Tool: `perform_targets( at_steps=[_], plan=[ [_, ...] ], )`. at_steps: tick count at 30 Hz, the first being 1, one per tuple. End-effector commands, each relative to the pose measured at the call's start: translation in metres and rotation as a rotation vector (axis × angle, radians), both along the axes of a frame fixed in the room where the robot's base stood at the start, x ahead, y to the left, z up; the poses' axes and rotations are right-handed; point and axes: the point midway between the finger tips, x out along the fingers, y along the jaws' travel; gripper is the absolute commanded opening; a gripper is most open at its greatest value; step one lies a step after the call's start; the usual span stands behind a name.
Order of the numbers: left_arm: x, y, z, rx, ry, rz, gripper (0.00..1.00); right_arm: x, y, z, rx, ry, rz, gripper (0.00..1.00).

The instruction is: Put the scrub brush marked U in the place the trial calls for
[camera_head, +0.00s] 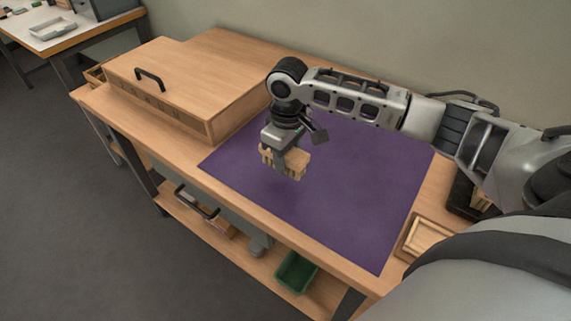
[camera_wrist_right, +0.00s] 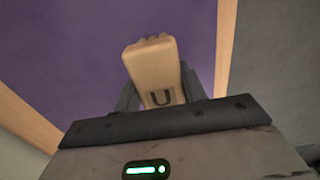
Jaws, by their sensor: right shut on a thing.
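The scrub brush marked U (camera_wrist_right: 152,68) is a tan wooden block with a dark U near its end in the right wrist view. It also shows in the head view (camera_head: 294,163). My right gripper (camera_head: 284,158) is shut on the brush and holds it over the purple mat (camera_head: 350,200). The gap below the brush is hard to judge. Its far end shows notched tufts in the wrist view. My left gripper is not in view.
A wooden box with a black handle (camera_head: 160,85) stands on the table's left. A wooden tray (camera_head: 428,240) and a dark box (camera_head: 462,195) are at the right. A green bin (camera_head: 296,272) sits on the lower shelf. Most of the mat is clear.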

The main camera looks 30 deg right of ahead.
Motion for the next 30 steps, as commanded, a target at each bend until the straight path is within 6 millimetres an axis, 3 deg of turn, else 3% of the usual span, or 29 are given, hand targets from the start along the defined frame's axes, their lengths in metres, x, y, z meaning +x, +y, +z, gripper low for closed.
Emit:
perform_targets(
  at_steps=[8, 14, 25, 26, 27, 28, 30],
  plan=[
    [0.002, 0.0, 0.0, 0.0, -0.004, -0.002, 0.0, 0.015, -0.002, -0.018, 0.001, -0.002, -0.001, 0.16],
    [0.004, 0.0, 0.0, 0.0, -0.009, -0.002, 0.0, 0.014, -0.002, -0.045, 0.0, 0.0, 0.0, 0.16],
    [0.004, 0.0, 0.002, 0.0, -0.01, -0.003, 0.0, 0.014, -0.002, -0.049, 0.0, -0.002, 0.0, 0.16],
    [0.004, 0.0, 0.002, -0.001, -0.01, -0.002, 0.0, 0.014, -0.002, -0.05, 0.0, -0.002, 0.0, 0.44],
    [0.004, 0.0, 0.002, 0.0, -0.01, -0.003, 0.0, 0.014, -0.002, -0.05, 0.0, -0.003, 0.0, 0.55],
    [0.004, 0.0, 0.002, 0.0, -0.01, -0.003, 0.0, 0.014, -0.002, -0.05, 0.0, -0.002, 0.0, 0.63],
    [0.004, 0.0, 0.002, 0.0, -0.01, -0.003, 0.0, 0.014, -0.002, -0.05, 0.0, -0.002, 0.0, 0.63]
  ],
)
